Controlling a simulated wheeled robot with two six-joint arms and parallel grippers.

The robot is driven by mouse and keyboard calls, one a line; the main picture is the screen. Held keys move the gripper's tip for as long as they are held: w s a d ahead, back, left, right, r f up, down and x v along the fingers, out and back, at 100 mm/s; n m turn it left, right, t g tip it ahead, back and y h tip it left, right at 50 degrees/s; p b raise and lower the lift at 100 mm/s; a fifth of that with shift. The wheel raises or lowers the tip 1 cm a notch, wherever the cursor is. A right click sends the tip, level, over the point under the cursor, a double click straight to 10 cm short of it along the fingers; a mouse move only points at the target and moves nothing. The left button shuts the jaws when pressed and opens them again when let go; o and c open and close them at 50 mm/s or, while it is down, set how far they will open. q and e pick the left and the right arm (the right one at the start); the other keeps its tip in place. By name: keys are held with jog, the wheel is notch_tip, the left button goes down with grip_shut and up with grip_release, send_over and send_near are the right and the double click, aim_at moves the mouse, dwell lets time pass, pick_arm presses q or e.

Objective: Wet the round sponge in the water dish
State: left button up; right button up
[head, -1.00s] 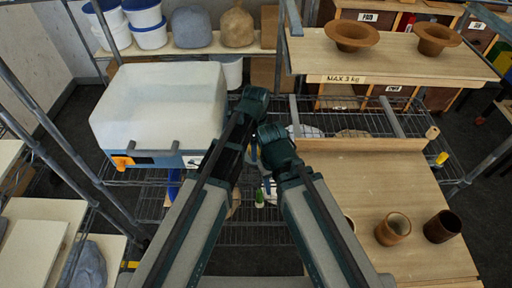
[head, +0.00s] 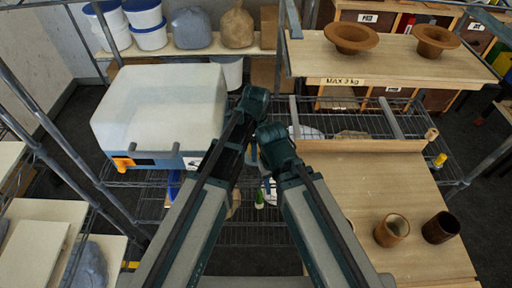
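I cannot make out a round sponge or a water dish in the head view. My two arms rise from the bottom edge and meet near the middle of the picture. Their dark green joints hide what lies beyond and below them. Neither gripper's fingertips can be made out, so I cannot see whether they hold anything.
A white-topped box (head: 160,105) stands on a wire rack at left. At right, a brown cup (head: 391,230) and a darker cup (head: 441,227) stand on a wooden board (head: 385,185). Two brown bowls (head: 352,38) (head: 435,40) sit on the upper shelf (head: 400,62).

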pick_arm(q)
jog(key=shift+r+p, duration=2.8)
jog(key=shift+r, duration=0.3)
jog(key=shift+f, duration=0.1)
